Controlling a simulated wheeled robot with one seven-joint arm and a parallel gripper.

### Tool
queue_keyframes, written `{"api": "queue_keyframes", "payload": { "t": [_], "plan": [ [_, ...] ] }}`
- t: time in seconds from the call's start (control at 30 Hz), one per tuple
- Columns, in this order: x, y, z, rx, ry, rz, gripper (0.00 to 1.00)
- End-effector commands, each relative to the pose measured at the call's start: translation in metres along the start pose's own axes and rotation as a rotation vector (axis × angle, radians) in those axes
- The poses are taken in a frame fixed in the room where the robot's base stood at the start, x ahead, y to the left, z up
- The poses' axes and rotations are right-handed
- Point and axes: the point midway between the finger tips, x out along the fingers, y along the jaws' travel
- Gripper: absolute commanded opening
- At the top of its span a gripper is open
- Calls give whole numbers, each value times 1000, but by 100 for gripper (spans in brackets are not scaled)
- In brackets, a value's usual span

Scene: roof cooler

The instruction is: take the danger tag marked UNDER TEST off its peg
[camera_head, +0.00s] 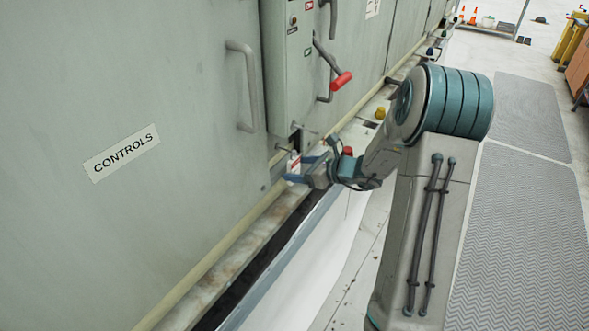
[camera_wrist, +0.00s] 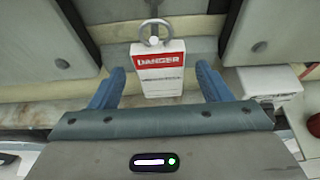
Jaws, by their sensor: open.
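The danger tag (camera_wrist: 159,70) is a white card with a red DANGER band, in the middle of the wrist view. Its smaller print is too small to read. A ring at its top loops around a pale round peg end (camera_wrist: 154,41). My gripper (camera_wrist: 160,84) is open, with one blue finger on each side of the tag and a gap showing between each finger and the card. In the head view the tag (camera_head: 294,163) hangs below the control box, and my gripper (camera_head: 299,168) is at it.
A grey control box (camera_head: 292,75) with a red-handled lever (camera_head: 341,81) sits above the tag. A vertical door handle (camera_head: 246,88) and a CONTROLS label (camera_head: 122,152) are on the cabinet to the left. A pipe (camera_head: 225,244) runs along the cabinet's foot. Grey matting (camera_head: 520,220) lies at right.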

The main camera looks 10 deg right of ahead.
Motion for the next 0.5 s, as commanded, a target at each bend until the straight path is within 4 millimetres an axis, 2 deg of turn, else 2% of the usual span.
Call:
{"api": "queue_keyframes", "payload": {
  "t": [0.13, 0.37, 0.4, 0.5],
  "plan": [
    [22, 0, 1, 0, 0, 2, 71],
    [26, 0, 1, -1, 0, 0, 71],
    [26, 0, 1, 0, 0, 0, 65],
    [25, 0, 1, 0, 0, 0, 38]
  ]
}}
